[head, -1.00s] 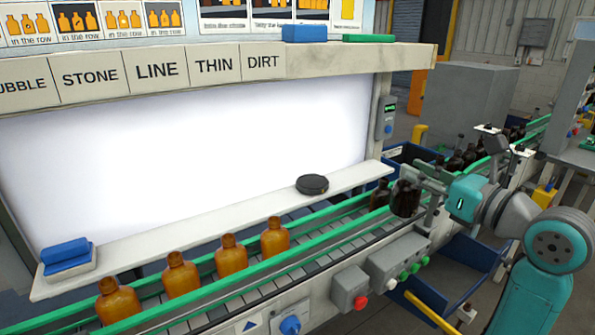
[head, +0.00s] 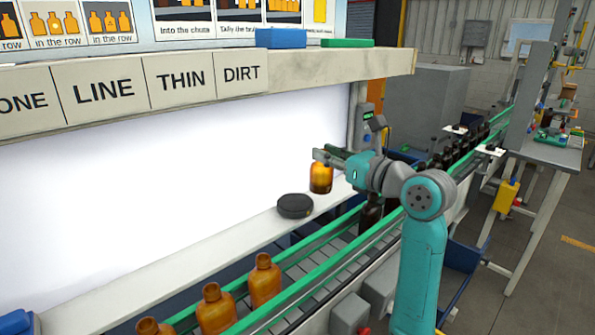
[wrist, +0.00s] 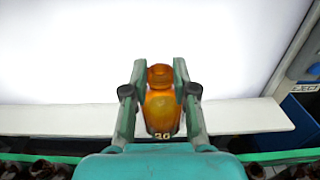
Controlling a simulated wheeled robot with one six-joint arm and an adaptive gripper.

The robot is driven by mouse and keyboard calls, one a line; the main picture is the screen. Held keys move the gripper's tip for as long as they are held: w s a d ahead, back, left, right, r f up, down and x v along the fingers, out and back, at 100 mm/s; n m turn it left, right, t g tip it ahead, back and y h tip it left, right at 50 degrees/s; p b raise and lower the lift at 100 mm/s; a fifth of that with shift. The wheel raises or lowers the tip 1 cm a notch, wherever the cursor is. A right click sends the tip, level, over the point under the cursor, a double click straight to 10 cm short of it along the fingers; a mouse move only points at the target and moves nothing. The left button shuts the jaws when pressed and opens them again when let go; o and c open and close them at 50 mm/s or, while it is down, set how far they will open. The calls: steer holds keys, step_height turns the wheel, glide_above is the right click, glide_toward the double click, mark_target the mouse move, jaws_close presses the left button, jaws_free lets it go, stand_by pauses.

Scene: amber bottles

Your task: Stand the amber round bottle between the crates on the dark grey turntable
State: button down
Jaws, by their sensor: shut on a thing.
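My gripper (head: 322,157) is shut on an amber round bottle (head: 321,178), holding it by its upper part in front of the bright white panel. The bottle glows orange against the light and looks upright. In the wrist view the bottle (wrist: 161,108) sits between the two fingers, its neck toward the top, with a pale marking low on its side. The dark grey turntable (head: 295,206) is a low round disc on the white shelf, to the left of and lower than the bottle. The turntable's top is bare. The turntable does not show in the wrist view.
Several amber bottles (head: 264,280) stand on the conveyor with green rails (head: 320,238) in front of the shelf. Dark bottles (head: 370,211) stand on the belt below my arm and farther back. A blue block (head: 15,322) lies at the lower left.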

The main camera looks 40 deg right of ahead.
mark_target(330, 185)
steer(key=w, duration=0.9)
steer(key=f, duration=0.7)
steer(key=shift+w+a, duration=0.15)
steer(key=shift+w, duration=0.05)
steer(key=shift+f, duration=0.15)
steer(key=c, duration=0.9)
jaws_free()
steer(key=shift+s, duration=0.15)
steer(key=s, duration=1.1)
steer(key=shift+s+d, duration=0.2)
steer(key=shift+s, duration=0.15)
